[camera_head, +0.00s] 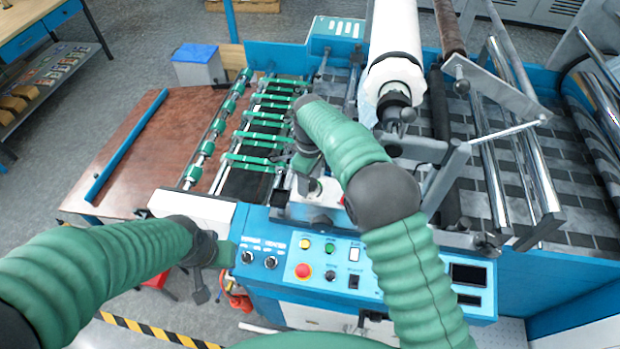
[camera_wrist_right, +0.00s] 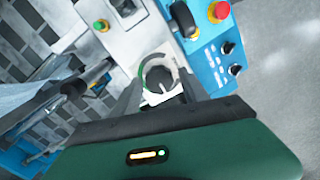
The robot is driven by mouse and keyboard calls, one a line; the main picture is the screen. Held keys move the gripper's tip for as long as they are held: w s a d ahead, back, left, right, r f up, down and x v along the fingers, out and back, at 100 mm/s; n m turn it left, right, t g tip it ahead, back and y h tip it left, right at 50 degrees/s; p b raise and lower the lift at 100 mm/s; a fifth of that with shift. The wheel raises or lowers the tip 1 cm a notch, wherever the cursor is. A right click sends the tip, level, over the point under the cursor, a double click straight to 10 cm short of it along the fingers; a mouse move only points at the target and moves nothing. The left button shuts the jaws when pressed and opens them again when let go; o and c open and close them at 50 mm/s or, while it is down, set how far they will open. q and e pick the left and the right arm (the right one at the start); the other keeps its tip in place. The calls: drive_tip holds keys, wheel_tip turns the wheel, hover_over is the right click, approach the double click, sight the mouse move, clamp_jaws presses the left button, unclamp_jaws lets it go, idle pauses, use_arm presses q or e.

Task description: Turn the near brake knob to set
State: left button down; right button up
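The near brake knob (camera_wrist_right: 160,76) is a dark round knob on a pale plate, with a partial green ring and a white mark, seen in the right wrist view. My right gripper (camera_wrist_right: 160,84) has its two dark fingers apart, one on each side of the knob; I cannot tell whether they touch it. In the head view my right gripper (camera_head: 294,190) points down at the machine's front panel, and my arm hides much of the knob area. My left gripper (camera_head: 203,284) hangs left of the control panel, away from the knob; its fingers are unclear.
The blue control panel (camera_head: 300,262) holds a red emergency button (camera_head: 303,271), small knobs and switches. A white film roll (camera_head: 395,45) and metal rollers (camera_head: 520,150) stand behind and right. A brown table (camera_head: 150,145) lies left.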

drive_tip(key=shift+w+f, duration=0.1)
drive_tip(key=shift+w, duration=0.1)
drive_tip(key=c, duration=0.5)
drive_tip(key=shift+a, duration=0.1)
clamp_jaws()
drive_tip(key=shift+r+m, duration=0.2)
drive_tip(key=shift+m, duration=0.1)
drive_tip(key=m, duration=0.4)
drive_tip(key=shift+w+r+p, duration=0.1)
drive_tip(key=shift+p, duration=0.3)
drive_tip(key=m, duration=0.6)
drive_tip(key=m+p, duration=0.1)
drive_tip(key=m, duration=1)
